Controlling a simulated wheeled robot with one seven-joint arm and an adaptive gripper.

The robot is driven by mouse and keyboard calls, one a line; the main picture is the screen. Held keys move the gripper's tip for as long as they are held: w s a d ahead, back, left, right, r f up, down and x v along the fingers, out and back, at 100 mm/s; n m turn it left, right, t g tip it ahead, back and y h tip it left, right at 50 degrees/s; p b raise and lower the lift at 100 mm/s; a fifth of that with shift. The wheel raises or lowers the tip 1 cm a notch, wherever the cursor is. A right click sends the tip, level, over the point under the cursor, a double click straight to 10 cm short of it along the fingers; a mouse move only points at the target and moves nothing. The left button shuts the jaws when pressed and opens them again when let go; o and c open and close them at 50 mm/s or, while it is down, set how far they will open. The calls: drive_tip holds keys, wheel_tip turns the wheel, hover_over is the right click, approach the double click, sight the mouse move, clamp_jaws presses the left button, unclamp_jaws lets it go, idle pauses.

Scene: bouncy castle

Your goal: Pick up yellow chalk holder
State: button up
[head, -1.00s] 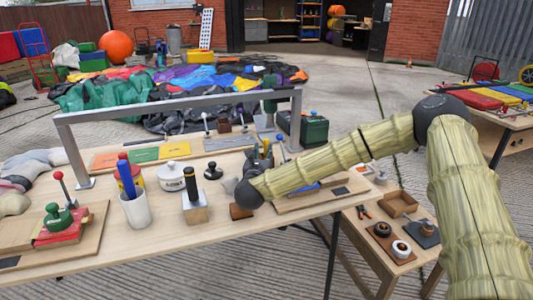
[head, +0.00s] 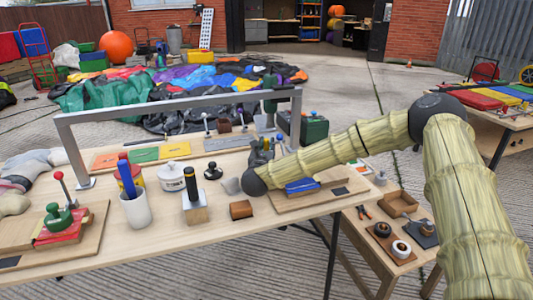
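A dark stick with a yellow band at its top (head: 189,180) stands upright in a pale wooden block (head: 195,213) on the long table. It is the nearest match I see to the yellow chalk holder, but I cannot be sure. My gripper (head: 262,150) is to its right and farther back, above the table and apart from it. My wrist and forearm partly hide the gripper, so its fingers are too small and covered to read. I see nothing clearly held.
Around the stick stand a white cup (head: 136,210) with a blue item, a white lidded pot (head: 172,177), a black knobbed stamp (head: 213,171) and a brown block (head: 241,210). A grey metal frame (head: 180,104) spans the table behind. A lower side table (head: 365,270) is at right.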

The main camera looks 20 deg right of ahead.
drive_tip(key=c, duration=0.3)
wheel_tip(320, 180, up, 10)
idle(0.6)
idle(0.5)
